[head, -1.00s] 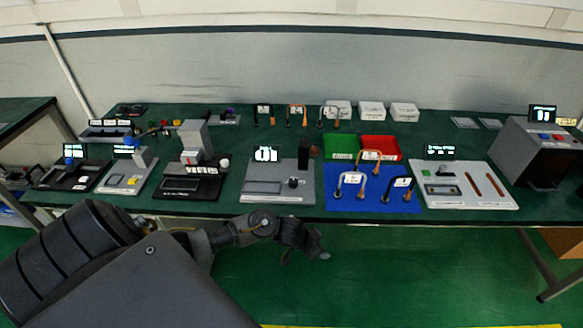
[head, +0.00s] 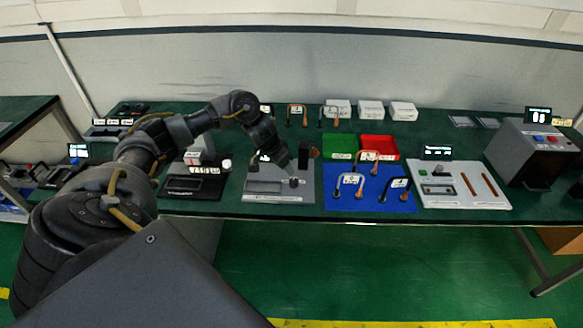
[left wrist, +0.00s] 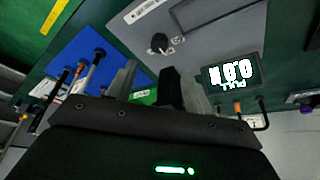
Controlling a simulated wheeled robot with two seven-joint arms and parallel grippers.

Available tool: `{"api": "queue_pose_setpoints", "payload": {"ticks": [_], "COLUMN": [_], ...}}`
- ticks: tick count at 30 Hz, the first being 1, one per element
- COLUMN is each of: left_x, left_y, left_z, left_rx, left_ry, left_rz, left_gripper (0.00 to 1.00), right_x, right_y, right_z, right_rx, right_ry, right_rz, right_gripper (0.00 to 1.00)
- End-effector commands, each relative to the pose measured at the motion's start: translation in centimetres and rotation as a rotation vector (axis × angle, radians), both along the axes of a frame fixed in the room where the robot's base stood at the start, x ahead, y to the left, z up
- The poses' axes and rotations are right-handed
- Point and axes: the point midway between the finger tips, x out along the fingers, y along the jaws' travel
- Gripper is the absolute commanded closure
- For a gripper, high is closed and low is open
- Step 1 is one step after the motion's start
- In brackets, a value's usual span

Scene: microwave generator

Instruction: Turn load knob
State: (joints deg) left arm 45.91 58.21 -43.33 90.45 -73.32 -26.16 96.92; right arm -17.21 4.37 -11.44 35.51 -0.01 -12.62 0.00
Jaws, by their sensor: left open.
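The load knob (head: 293,182) is a small dark knob on the front right of a grey panel (head: 250,190). My right gripper is in neither view.
A dark block (head: 304,155) stands at the panel's back right, close to my gripper. A blue mat (head: 335,198) with several hooked rods lies to the right. Green (head: 340,145) and red (head: 380,145) bins stand behind it. A black device (head: 192,186) sits left of the panel.

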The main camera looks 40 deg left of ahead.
Motion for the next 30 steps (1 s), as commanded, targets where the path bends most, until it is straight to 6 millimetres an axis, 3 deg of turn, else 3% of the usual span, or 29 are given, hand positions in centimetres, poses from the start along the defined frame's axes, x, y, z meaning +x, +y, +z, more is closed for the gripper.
{"api": "queue_pose_setpoints", "payload": {"ticks": [8, 21, 30], "left_x": [0.6, 3.5, 4.1], "left_y": [-0.2, -0.6, -0.6], "left_z": [-1.6, -8.6, -10.1], "left_rx": [-0.003, -0.001, 0.000], "left_ry": [0.003, 0.002, -0.001], "left_rz": [0.002, 0.001, 0.000], "left_gripper": [0.48, 0.48, 0.48], "right_x": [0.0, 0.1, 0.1], "right_y": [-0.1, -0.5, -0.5], "right_z": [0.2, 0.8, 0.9], "right_rx": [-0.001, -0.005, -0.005], "right_ry": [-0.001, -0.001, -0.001], "right_rz": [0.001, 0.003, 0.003], "right_gripper": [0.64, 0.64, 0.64]}}
